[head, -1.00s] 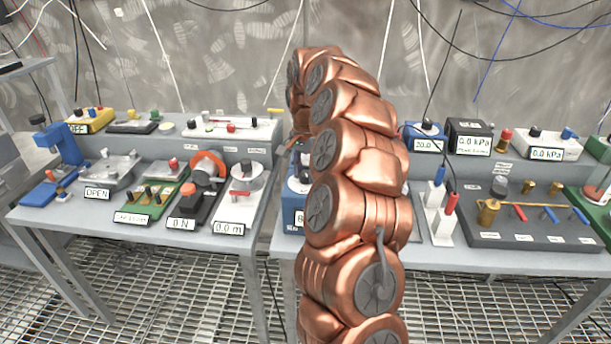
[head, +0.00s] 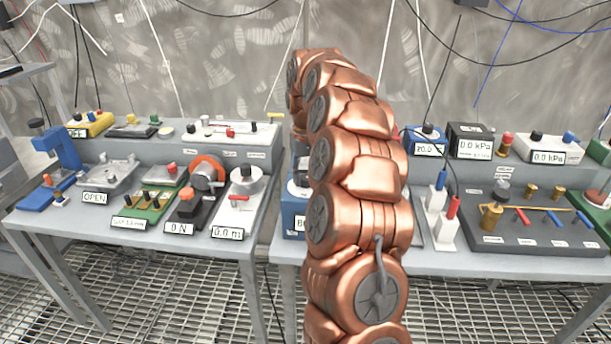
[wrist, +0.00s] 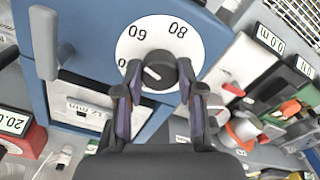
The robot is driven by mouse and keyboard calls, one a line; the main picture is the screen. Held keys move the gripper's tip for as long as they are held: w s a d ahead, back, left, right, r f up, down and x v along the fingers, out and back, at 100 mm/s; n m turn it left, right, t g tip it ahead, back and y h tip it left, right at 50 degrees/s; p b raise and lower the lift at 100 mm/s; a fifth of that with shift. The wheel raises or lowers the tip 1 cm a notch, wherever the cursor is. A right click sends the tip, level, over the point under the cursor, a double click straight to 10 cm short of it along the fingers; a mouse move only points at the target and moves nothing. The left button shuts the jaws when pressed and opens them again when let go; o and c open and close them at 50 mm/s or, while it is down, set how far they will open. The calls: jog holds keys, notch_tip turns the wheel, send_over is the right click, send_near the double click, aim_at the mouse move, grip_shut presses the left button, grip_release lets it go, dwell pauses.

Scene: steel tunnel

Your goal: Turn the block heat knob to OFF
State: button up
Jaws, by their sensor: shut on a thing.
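The knob (wrist: 163,66) is dark and round, on a white dial (wrist: 190,45) printed with 60 and 80, on a blue housing (wrist: 85,25) in the wrist view. My gripper (wrist: 158,80) is shut on the knob, one finger on each side. In the head view a blue box (head: 293,213) shows only partly, behind my copper arm, which hides the knob and my gripper.
A grey handle (wrist: 44,42) sticks out of the blue housing. In the head view, instruments crowd the left bench (head: 90,215). Cables hang along the wall.

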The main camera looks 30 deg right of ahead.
jog(key=n, duration=0.5)
jog(key=shift+n, duration=0.4)
jog(key=n+p, duration=0.1)
jog(key=n, duration=0.4)
jog(key=n+p, duration=0.1)
jog(key=n, duration=0.4)
jog(key=shift+r+n+p, duration=0.1)
jog(key=shift+n+p, duration=0.25)
jog(key=shift+n, duration=0.05)
jog(key=n+p, duration=0.1)
jog(key=n, duration=0.3)
jog(key=shift+n, duration=0.3)
jog(key=o, duration=1.1)
jog(key=shift+o, duration=0.2)
